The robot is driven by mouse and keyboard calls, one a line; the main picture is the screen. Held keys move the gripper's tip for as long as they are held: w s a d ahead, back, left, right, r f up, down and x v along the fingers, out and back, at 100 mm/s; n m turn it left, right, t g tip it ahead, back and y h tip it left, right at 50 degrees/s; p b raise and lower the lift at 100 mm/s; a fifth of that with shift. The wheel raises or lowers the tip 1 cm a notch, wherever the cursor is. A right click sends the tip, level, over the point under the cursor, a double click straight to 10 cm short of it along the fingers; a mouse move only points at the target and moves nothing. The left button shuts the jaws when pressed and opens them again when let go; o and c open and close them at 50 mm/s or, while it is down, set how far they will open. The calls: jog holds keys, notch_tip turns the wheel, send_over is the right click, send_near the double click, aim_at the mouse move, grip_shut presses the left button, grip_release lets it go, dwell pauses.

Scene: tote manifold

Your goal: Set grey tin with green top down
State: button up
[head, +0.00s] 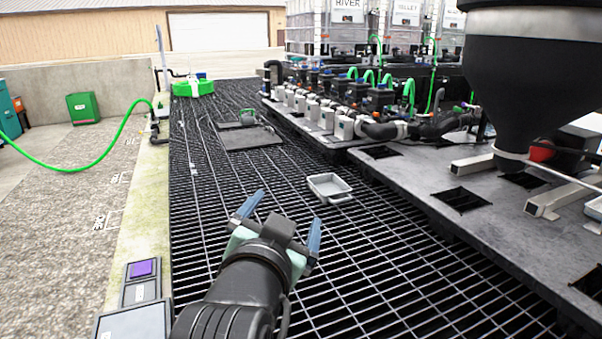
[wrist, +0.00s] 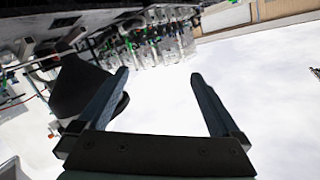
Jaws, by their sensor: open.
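My gripper (head: 283,220) is open over the black grating in the head view, its blue fingers spread wide with nothing between them. In the wrist view my gripper (wrist: 160,78) is also open and empty, with sky behind the gap. I cannot make out a grey tin with a green top for certain.
A shallow grey tray (head: 330,187) lies on the grating ahead of the gripper. A dark platform (head: 480,185) with pipes, pumps and a black hopper (head: 530,85) runs along the right. A purple-buttoned box (head: 141,270) is at lower left. The grating between is mostly clear.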

jog(key=s+r+n+t, duration=0.2)
jog(key=s+r, duration=0.3)
jog(key=r, duration=0.4)
jog(key=s+d+r+n+t+y, duration=0.1)
jog(key=s+r+n+t, duration=0.1)
jog(key=s+r+t, duration=0.3)
jog(key=s+d+r+n+t+y, duration=0.1)
jog(key=s+r+t, duration=0.3)
jog(key=r, duration=0.9)
jog(key=s+n, duration=0.1)
jog(key=s, duration=0.2)
jog(key=shift+d, duration=0.15)
